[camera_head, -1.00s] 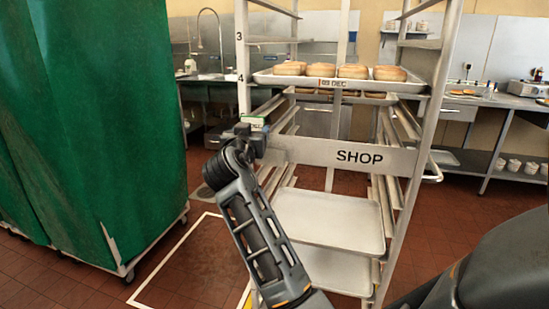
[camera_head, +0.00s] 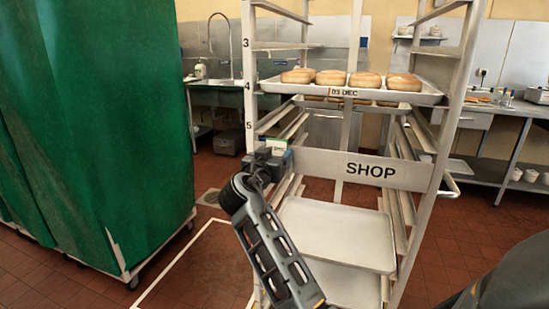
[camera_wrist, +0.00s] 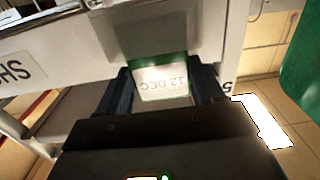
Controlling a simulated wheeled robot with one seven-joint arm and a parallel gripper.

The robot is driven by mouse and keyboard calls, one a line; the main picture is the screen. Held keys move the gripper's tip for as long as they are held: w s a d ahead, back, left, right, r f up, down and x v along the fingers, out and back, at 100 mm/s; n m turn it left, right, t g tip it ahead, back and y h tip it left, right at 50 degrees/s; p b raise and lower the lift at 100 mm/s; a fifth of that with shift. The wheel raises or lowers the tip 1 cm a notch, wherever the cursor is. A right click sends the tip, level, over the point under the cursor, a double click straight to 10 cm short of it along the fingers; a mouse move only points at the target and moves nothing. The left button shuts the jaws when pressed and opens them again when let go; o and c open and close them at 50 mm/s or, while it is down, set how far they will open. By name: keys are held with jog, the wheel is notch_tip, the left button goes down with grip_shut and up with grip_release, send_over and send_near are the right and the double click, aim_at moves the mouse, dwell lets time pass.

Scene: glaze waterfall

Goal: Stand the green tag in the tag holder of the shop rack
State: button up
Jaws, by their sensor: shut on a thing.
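My gripper (camera_head: 268,160) is shut on the green tag (camera_head: 277,146), a white card with a green border. In the wrist view the tag (camera_wrist: 162,82) stands between my two fingers, its "12 DEC" print upside down in that picture. The tag is at the left end of the SHOP plate (camera_head: 420,174) of the shop rack (camera_head: 445,130), near the left upright. A grey metal piece (camera_wrist: 130,30) is just beyond the tag in the wrist view; I cannot tell whether it is the tag holder or whether the tag touches it.
Trays of round baked goods (camera_head: 358,80) sit in the rack above the plate, the front one labelled "03 DEC" (camera_head: 344,92). An empty tray (camera_head: 335,235) is below. A green covered rack (camera_head: 110,130) stands left. Open floor with a white outline (camera_head: 180,265) lies between.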

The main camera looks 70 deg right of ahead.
jog(key=shift+f, duration=0.4)
jog(key=shift+f+b, duration=0.2)
jog(key=shift+b, duration=0.1)
jog(key=o, duration=1)
jog(key=shift+r, duration=0.1)
jog(key=shift+o, duration=0.2)
jog(key=shift+r+p, duration=0.15)
jog(key=shift+p, duration=0.15)
jog(key=s+a+b, duration=0.1)
jog(key=a+b, duration=0.1)
jog(key=a, duration=1)
